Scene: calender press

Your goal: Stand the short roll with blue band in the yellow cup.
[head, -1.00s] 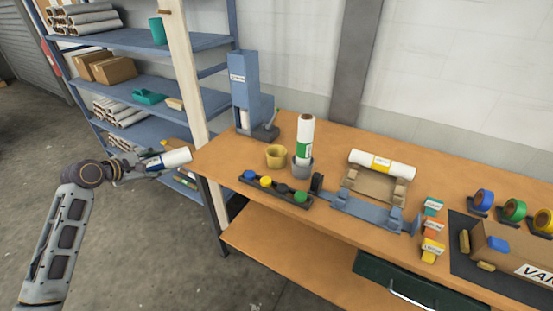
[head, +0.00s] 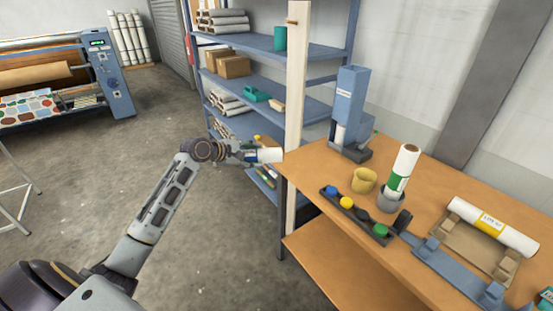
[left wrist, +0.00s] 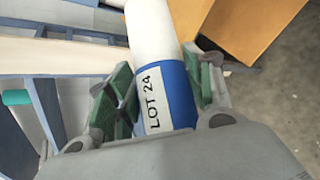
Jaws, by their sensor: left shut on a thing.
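The short roll with blue band (head: 268,155) is white and lies about level in my left gripper (head: 246,152), left of the table's corner. In the left wrist view the roll (left wrist: 155,35) shows its blue band and a "LOT 24" label, with the green-padded fingers of the left gripper (left wrist: 160,95) closed on both sides of the band. The yellow cup (head: 364,180) stands upright on the table near its left end, to the right of the gripper and apart from it. My right gripper is not in view.
A grey cup (head: 391,198) holds an upright roll with a green band beside the yellow cup. A tray of coloured knobs (head: 355,215) lies in front. A blue device (head: 350,110) stands behind. A wooden post (head: 297,100) and blue shelves (head: 270,90) rise beyond the gripper.

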